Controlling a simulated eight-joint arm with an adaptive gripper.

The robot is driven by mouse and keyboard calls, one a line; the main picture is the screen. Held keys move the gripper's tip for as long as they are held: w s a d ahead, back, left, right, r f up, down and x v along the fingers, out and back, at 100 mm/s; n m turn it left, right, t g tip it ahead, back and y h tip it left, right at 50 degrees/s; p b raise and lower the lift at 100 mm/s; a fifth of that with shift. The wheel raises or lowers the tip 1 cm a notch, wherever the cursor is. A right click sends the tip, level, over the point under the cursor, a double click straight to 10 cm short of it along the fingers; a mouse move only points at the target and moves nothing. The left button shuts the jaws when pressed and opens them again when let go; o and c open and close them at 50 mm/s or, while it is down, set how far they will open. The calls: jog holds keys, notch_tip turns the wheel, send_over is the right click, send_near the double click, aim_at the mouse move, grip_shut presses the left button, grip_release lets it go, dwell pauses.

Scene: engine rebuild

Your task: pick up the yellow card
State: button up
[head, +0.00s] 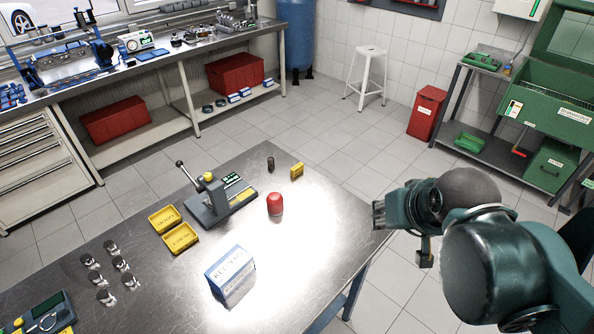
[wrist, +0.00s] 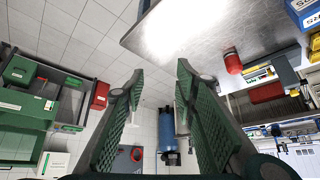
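A small yellow upright piece (head: 297,170), which looks like the yellow card, stands near the far edge of the steel table in the head view, behind and right of a red cylinder (head: 275,204). My gripper (head: 376,215) is off the table's right edge, to the right of and nearer than the yellow piece, and well apart from it. In the wrist view my gripper (wrist: 158,72) is open, with nothing between its two green fingers. The red cylinder (wrist: 232,62) shows at upper right there. I cannot clearly make out the card in that view.
On the steel table (head: 150,285) are yellow trays (head: 181,238), a lever press (head: 212,200), a blue-white box (head: 231,277), a dark cylinder (head: 270,163) and several small metal parts (head: 105,296). The table's right end is clear. A green cabinet (head: 550,115) stands at the right.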

jog(key=w+a+r+m+g+p, duration=0.1)
jog(key=w+a+r, duration=0.1)
jog(key=w, duration=0.4)
jog(key=w+a+r+m+g+p, duration=0.1)
jog(key=w+r, duration=0.1)
jog(key=w, duration=0.4)
jog(key=m+g+p, duration=0.5)
jog(key=m, duration=0.1)
send_over(297, 166)
jog(key=f, duration=1.8)
jog(key=shift+s+d+f, duration=0.15)
jog(key=shift+d+f, duration=0.05)
jog(key=shift+a+f+m, duration=0.25)
jog(key=shift+f+m, duration=0.05)
jog(key=shift+f, duration=0.2)
jog(key=shift+f, duration=1.25)
jog(key=shift+f+p, duration=0.4)
jog(key=shift+f, duration=2.2)
